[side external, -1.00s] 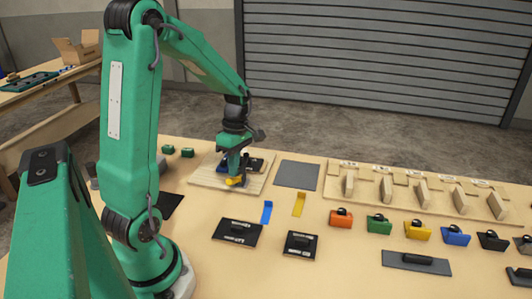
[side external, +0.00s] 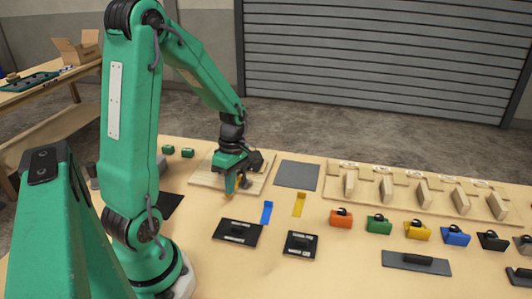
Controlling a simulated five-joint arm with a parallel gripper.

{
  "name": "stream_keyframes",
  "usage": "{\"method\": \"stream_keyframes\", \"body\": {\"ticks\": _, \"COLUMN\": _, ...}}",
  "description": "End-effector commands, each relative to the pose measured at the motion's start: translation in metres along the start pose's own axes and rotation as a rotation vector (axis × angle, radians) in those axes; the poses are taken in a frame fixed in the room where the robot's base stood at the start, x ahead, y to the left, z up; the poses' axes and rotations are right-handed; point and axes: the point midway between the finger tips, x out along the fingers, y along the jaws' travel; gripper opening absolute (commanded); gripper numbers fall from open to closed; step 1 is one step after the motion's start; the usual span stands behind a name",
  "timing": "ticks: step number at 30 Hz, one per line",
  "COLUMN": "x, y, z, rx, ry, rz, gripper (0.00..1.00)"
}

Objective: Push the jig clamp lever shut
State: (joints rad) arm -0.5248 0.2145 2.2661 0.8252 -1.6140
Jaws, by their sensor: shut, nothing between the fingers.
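The jig stands on a light wooden board (side external: 203,177) at the left part of the table. A yellow-orange piece, which looks like the clamp lever (side external: 229,193), shows low at the fingers of my gripper (side external: 234,188). My gripper points down over the front of the board, shut, with nothing held. It hides most of the jig, so I cannot tell whether the lever is fully shut or whether the fingers touch it.
A grey mat (side external: 297,175) lies right of the board. Blue tape (side external: 266,212) and yellow tape (side external: 299,204) lie in front, with black plates (side external: 238,232) nearer. A wooden rack (side external: 423,193) and several coloured blocks (side external: 379,224) fill the right. Two green blocks (side external: 187,152) stand at the back left.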

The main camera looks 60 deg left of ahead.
Motion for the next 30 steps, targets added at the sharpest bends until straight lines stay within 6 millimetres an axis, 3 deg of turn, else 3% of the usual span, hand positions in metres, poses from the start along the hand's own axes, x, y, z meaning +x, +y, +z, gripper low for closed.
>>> {"method": "stream_keyframes", "body": {"ticks": 1, "x": 0.010, "y": -0.005, "z": 0.002, "rx": 0.004, "ry": 0.002, "rz": -0.018, "gripper": 0.00}}
{"method": "stream_keyframes", "body": {"ticks": 14, "x": 0.007, "y": -0.004, "z": 0.003, "rx": 0.008, "ry": 0.003, "rz": -0.017, "gripper": 0.00}}
{"method": "stream_keyframes", "body": {"ticks": 20, "x": -0.009, "y": -0.002, "z": 0.006, "rx": 0.007, "ry": 0.004, "rz": -0.010, "gripper": 0.00}}
{"method": "stream_keyframes", "body": {"ticks": 26, "x": -0.038, "y": 0.003, "z": 0.011, "rx": 0.002, "ry": 0.006, "rz": 0.004, "gripper": 0.00}}
{"method": "stream_keyframes", "body": {"ticks": 30, "x": -0.046, "y": -0.011, "z": 0.015, "rx": 0.002, "ry": 0.009, "rz": 0.003, "gripper": 0.00}}
